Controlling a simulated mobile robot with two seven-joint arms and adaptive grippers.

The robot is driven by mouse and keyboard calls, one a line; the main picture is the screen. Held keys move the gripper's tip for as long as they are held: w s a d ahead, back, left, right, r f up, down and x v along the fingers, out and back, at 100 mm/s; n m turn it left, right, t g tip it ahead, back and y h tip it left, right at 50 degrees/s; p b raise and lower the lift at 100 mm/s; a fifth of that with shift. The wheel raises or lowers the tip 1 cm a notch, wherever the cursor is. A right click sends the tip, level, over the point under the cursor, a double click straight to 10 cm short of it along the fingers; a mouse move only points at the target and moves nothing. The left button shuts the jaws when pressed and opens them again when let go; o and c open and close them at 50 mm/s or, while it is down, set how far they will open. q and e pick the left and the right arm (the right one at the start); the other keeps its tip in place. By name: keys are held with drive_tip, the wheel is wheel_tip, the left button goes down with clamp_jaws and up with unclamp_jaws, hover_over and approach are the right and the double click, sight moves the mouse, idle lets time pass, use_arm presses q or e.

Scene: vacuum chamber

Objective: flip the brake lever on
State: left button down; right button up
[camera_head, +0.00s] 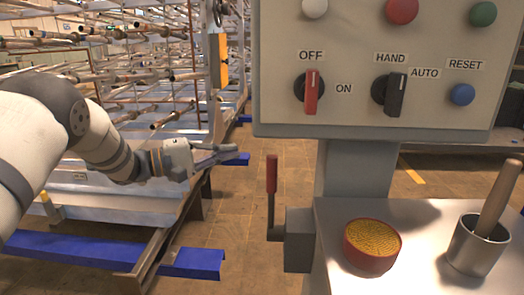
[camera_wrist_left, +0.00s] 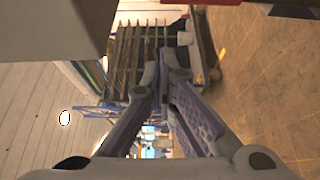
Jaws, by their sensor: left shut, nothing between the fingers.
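The brake lever (camera_head: 271,178) has a red grip on a dark arm and stands upright in the head view, left of the grey box (camera_head: 298,240) that it is joined to. My left gripper (camera_head: 236,150) is left of the lever and apart from it, with its fingers pointing right. In the left wrist view its fingers (camera_wrist_left: 163,62) meet at the tips with nothing between them. A piece of red shows at the top edge of that view; I cannot tell whether it is the lever. My right gripper is in neither view.
A control panel (camera_head: 350,80) with knobs and buttons hangs above and right of the lever. A metal table (camera_head: 410,280) at the right holds a red round container (camera_head: 370,262) and a metal cup (camera_head: 470,250) with a wooden handle. Racks with pipes and blue beams stand at the left.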

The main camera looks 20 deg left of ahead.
use_arm(q)
drive_tip(key=shift+d, duration=0.1)
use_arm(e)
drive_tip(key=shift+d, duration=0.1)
use_arm(q)
drive_tip(key=w+d+p, duration=0.1)
drive_tip(key=w+d, duration=0.2)
drive_tip(key=d, duration=0.4)
drive_tip(key=shift+d, duration=0.25)
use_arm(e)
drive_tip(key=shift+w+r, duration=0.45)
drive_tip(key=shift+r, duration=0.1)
use_arm(q)
drive_tip(key=shift+s, duration=0.1)
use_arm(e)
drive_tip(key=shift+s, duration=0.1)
